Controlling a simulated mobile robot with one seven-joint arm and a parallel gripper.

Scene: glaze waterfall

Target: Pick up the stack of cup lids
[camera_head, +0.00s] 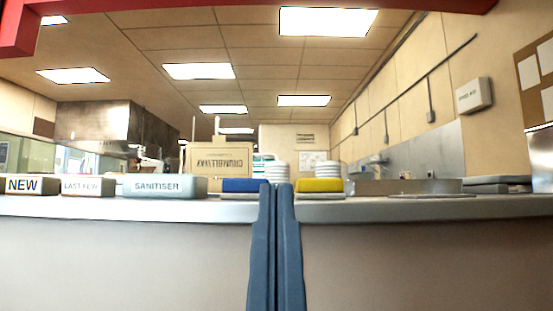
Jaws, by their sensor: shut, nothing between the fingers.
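Two white ribbed stacks stand on the counter in the middle of the view, and either could be cup lids. The left stack (278,171) rises just above my fingertips, with its lower part hidden. The right stack (305,170) stands behind a yellow block and is partly hidden by it. My gripper (277,187) points upward in front of the counter edge, its two long blue fingers close together with nothing visible between them. The fingertips overlap the left stack in the picture; I cannot tell the distance in depth.
A blue block (243,185) and the yellow block (320,185) flank my fingertips on the counter (400,208). A tan box (220,160), a grey SANITISER block (165,185) and NEW (32,185) and LAST FEW (88,186) blocks stand left. A metal tray (405,187) lies right.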

